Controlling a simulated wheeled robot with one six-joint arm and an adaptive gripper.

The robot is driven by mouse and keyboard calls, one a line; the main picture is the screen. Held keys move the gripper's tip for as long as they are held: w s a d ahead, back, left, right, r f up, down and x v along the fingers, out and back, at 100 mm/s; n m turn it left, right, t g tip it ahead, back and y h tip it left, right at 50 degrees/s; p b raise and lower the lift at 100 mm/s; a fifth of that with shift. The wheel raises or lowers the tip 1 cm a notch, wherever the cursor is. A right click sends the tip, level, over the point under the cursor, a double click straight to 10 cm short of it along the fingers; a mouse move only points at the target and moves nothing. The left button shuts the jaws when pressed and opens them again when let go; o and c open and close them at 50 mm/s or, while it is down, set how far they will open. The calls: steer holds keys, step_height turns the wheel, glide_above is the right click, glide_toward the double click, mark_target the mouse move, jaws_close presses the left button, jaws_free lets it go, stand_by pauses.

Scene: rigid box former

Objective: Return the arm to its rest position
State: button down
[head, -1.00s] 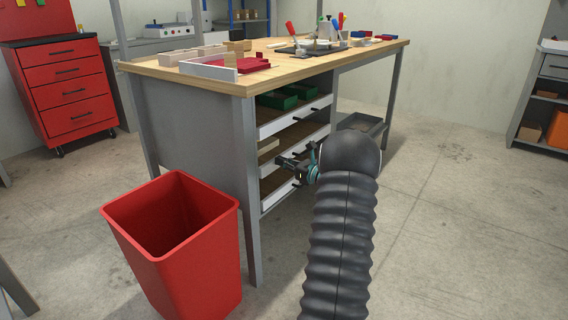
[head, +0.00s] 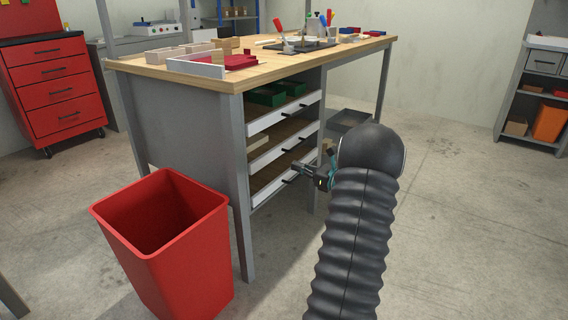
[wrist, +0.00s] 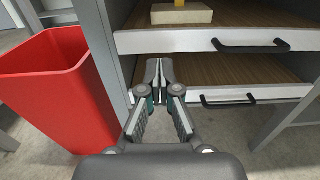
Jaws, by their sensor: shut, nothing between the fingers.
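My gripper (head: 306,173) is in front of the workbench's drawer stack in the head view, partly hidden behind my black ribbed arm. In the wrist view my gripper (wrist: 159,72) has its fingertips together, with nothing between them. It points toward the drawers, with the upper drawer (wrist: 205,42) and lower drawer (wrist: 268,93) beyond and to the right of the fingers. It appears clear of the drawer fronts.
A red bin (head: 165,245) stands on the floor left of the drawers. The wooden workbench top (head: 235,83) holds several blocks, a red part and tools. Green trays (head: 268,96) lie in the top drawer.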

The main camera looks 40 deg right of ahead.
steer(key=shift+v, duration=1.55)
steer(key=s+a+f+n+g+y, duration=0.2)
steer(key=s+a+f+n+g, duration=0.2)
steer(key=a+f+n+g, duration=0.25)
steer(key=s+a+n+g, duration=0.5)
steer(key=a+n, duration=0.2)
steer(key=a, duration=0.6)
steer(key=s+a+r+n+h+p, duration=0.1)
steer(key=s+a+r+n, duration=0.3)
steer(key=a, duration=0.4)
steer(key=s+a+r+n+h+p, duration=0.1)
steer(key=s+a+r+n+h, duration=0.2)
steer(key=s+a+r+n, duration=0.2)
steer(key=s+a+r+n+h+p, duration=0.2)
steer(key=s+a+r+n, duration=0.3)
steer(key=a+r+n, duration=0.3)
steer(key=shift+a+r+n, duration=0.2)
steer(key=shift+a+n, duration=1.25)
steer(key=shift+a, duration=1.2)
